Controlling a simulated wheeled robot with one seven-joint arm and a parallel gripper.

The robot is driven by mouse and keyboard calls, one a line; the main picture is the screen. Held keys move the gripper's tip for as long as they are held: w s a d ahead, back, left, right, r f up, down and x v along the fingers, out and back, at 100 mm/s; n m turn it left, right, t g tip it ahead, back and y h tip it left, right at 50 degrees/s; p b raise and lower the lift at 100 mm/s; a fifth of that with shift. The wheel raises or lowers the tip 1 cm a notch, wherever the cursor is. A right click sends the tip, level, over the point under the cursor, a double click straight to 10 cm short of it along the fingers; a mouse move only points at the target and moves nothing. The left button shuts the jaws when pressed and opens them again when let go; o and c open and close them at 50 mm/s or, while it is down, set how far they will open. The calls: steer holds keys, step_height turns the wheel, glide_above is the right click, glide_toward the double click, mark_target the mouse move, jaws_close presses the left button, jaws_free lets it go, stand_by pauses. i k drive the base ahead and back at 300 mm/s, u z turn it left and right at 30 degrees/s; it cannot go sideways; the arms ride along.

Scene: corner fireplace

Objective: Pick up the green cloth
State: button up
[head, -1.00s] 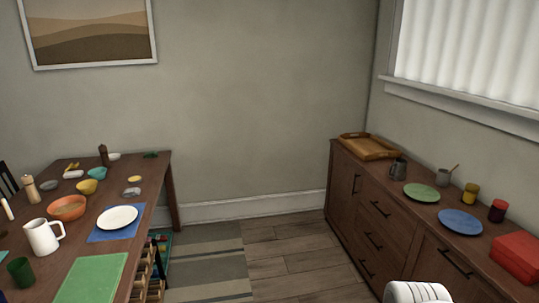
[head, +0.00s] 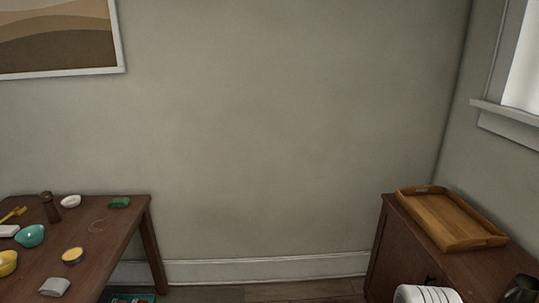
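A small dark green item (head: 119,203), which looks like a folded cloth, lies near the far right corner of the wooden table (head: 108,238) at the left of the head view. It lies flat, apart from the other things there. My gripper is not in view; only a white rounded part of my arm shows at the bottom right.
Also on the table are a white bowl (head: 70,201), a brown mill (head: 50,207), a teal bowl (head: 30,236), a yellow-topped dish (head: 72,256) and a grey item (head: 54,287). A wooden tray (head: 455,226) sits on the right sideboard. Open floor lies between.

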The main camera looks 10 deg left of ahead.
mark_target(123, 202)
steer(key=u, duration=0.25)
steer(key=i, duration=2.35)
steer(key=u, duration=1.35)
steer(key=i, duration=1.3)
steer(key=u, duration=1.55)
steer(key=i, duration=0.85)
steer(key=u, duration=0.4)
